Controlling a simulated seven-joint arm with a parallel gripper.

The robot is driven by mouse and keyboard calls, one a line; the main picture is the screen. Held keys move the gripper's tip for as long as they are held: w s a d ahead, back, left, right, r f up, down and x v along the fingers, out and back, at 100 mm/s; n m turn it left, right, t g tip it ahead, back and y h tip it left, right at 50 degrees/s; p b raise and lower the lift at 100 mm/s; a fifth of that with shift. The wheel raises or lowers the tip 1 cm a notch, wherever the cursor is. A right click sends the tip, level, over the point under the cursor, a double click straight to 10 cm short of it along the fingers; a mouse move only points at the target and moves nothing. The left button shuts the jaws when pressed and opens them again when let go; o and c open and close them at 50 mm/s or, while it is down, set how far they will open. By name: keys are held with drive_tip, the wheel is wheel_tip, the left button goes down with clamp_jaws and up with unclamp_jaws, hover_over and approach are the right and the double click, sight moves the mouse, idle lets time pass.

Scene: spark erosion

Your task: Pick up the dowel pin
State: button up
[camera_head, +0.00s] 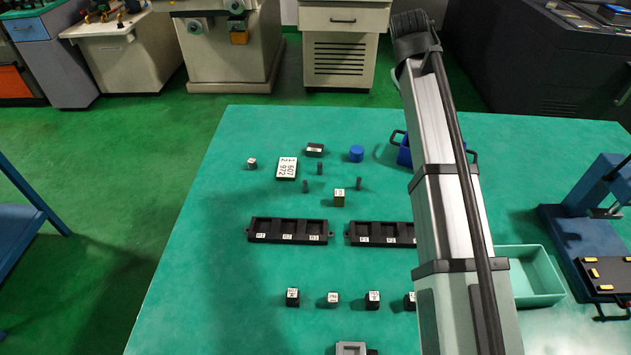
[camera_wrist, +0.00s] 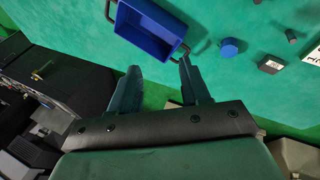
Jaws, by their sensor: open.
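Three small dark upright pins stand on the green table in the head view: one at the back (camera_head: 320,168), one at the front left (camera_head: 305,186) and one at the right (camera_head: 359,184). I cannot tell which is the dowel pin. One small dark cylinder (camera_wrist: 290,35), perhaps a pin, shows at the upper right of the wrist view. My gripper (camera_wrist: 159,68) is open and empty, with its fingers apart near the blue bin (camera_wrist: 150,28) and away from the pins. In the head view my arm hides the gripper.
Two black trays (camera_head: 262,237) (camera_head: 350,238) lie in front, then several small blocks. A teal bin (camera_head: 535,299) stands right.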

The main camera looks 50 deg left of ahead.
drive_tip(key=s+a+f+n+g, duration=0.1)
drive_tip(key=s+a+f+g, duration=0.1)
drive_tip(key=s+a+f, duration=0.55)
drive_tip(key=n+g, duration=0.1)
drive_tip(key=g, duration=0.2)
hover_over(305, 182)
wheel_tip(305, 182, down, 7)
drive_tip(key=f, duration=0.8)
drive_tip(key=shift+a, duration=0.3)
drive_tip(key=shift+w+d+f, duration=0.1)
drive_tip(key=shift+d+f, duration=0.05)
drive_tip(key=shift+f, duration=1.15)
drive_tip(key=shift+d+f, duration=0.1)
drive_tip(key=shift+f, duration=1.2)
drive_tip(key=shift+c, duration=0.2)
clamp_jaws()
